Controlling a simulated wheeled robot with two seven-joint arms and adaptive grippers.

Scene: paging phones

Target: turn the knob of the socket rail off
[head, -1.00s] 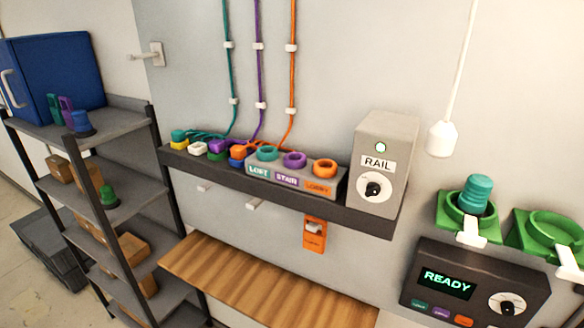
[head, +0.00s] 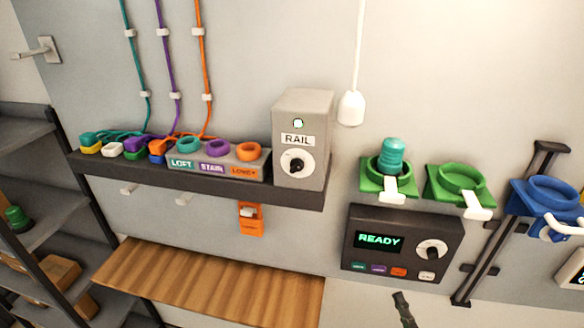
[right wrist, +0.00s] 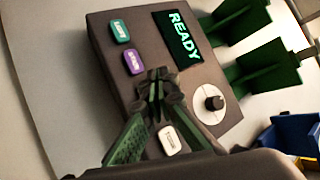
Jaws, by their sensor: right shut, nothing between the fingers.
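The socket rail's grey box (head: 303,140) is labelled RAIL and stands at the right end of a dark wall shelf. Its knob (head: 297,164) is a black pointer on a white dial, below a small pale green lamp (head: 298,123). The rail (head: 218,165) beside it has teal, purple and orange sockets labelled LOFT, STAIR and LOBBY. My right gripper (head: 399,297) is shut and empty, low and right of the box, below the READY panel. In the right wrist view the right gripper (right wrist: 157,80) is in front of that panel. My left gripper is not in view.
The dark READY panel (head: 402,243) has coloured buttons and its own knob (head: 432,250). Green cradles (head: 461,184) and a blue cradle (head: 545,196) are above and right. A white pull cord (head: 351,108) hangs beside the box. A wooden ledge (head: 210,280) runs below the shelf.

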